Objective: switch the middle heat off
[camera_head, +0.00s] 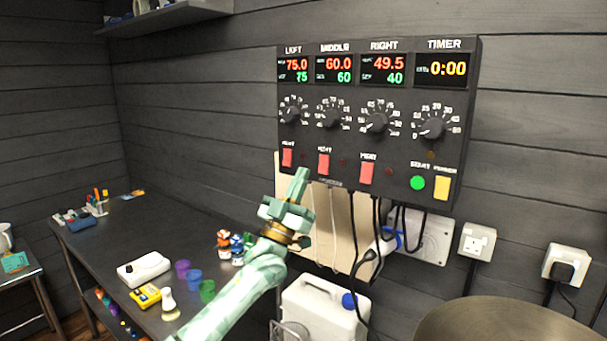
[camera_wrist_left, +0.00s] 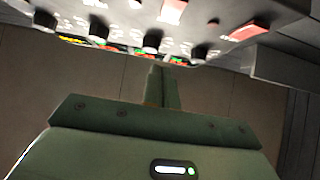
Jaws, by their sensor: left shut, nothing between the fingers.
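The black control box (camera_head: 378,120) hangs on the wall. Under the MIDDLE label, its display (camera_head: 333,70) reads 60.0 in red over 60 in green. Below the middle dial (camera_head: 331,117) is the red middle heat switch (camera_head: 324,164); I cannot tell its tilt. It also shows at the top of the left wrist view (camera_wrist_left: 173,10), which sees the panel upside down. My left gripper (camera_head: 302,174) is shut and empty, its tips pointing up, low and left of the middle switch in the head view. It appears apart from the switch. My right gripper is out of view.
The red left (camera_head: 287,157) and right (camera_head: 366,173) switches flank the middle one. A green button (camera_head: 418,183) and yellow switch (camera_head: 442,188) sit further right. Black cables (camera_head: 378,215) hang below the box. A white canister (camera_head: 322,310) stands beneath; a dark bench (camera_head: 180,225) is left.

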